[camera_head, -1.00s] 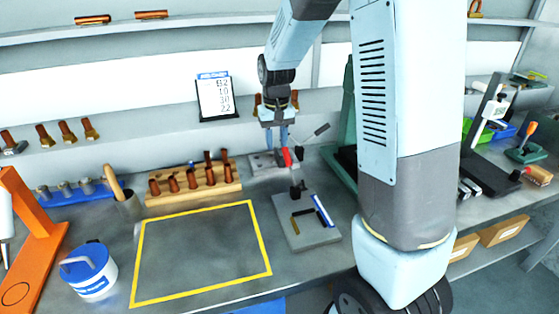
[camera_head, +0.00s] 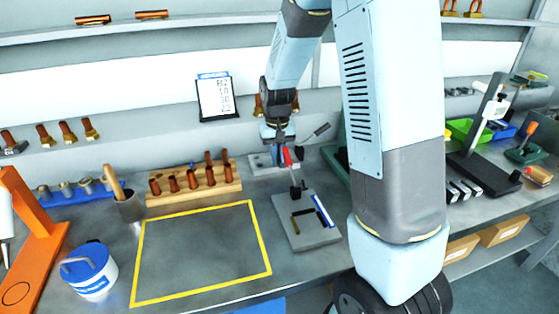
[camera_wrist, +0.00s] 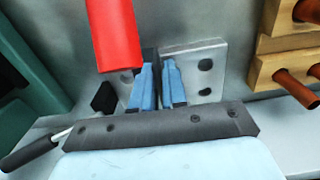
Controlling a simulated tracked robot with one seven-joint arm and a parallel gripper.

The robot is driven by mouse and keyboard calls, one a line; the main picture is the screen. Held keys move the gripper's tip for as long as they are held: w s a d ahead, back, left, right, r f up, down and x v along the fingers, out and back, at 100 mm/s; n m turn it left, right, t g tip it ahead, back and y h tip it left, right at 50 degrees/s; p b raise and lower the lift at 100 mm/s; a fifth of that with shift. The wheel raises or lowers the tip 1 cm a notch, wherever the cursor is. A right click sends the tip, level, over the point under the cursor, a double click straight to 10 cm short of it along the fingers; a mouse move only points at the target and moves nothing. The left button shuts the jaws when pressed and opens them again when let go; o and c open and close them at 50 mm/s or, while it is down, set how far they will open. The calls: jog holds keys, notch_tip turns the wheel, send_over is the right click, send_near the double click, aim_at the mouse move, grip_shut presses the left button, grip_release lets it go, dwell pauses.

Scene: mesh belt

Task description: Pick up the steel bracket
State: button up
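The steel bracket (camera_wrist: 207,72) is a grey metal piece with round holes in its flat plates and a dark upright flange between them. In the head view the bracket (camera_head: 260,161) lies at the back of the bench, partly hidden by my gripper and a red-handled clamp. My gripper (camera_wrist: 157,68) points down at it, with its blue fingertips on either side of the upright flange. The gap between fingers is narrow, and I cannot tell whether both touch the flange. In the head view the fingertips of my gripper (camera_head: 277,143) are mostly hidden.
The clamp's red handle (camera_wrist: 115,35) stands close beside my fingers, above the grey fixture plate (camera_head: 316,236). A wooden block with copper bolts (camera_head: 220,188) is to the left. The yellow-outlined area (camera_head: 203,254) is empty. A green stand (camera_head: 333,160) is to the right.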

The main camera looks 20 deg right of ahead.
grip_shut()
jog(key=shift+r, duration=0.1)
jog(key=shift+r, duration=0.3)
jog(key=shift+a+r, duration=0.25)
jog(key=shift+a, duration=0.05)
jog(key=a, duration=0.2)
jog(key=a+r, duration=0.1)
jog(key=shift+s+a, duration=0.3)
notch_tip(320, 180, up, 13)
jog(key=shift+s+d+f, duration=0.1)
jog(key=shift+f, duration=0.05)
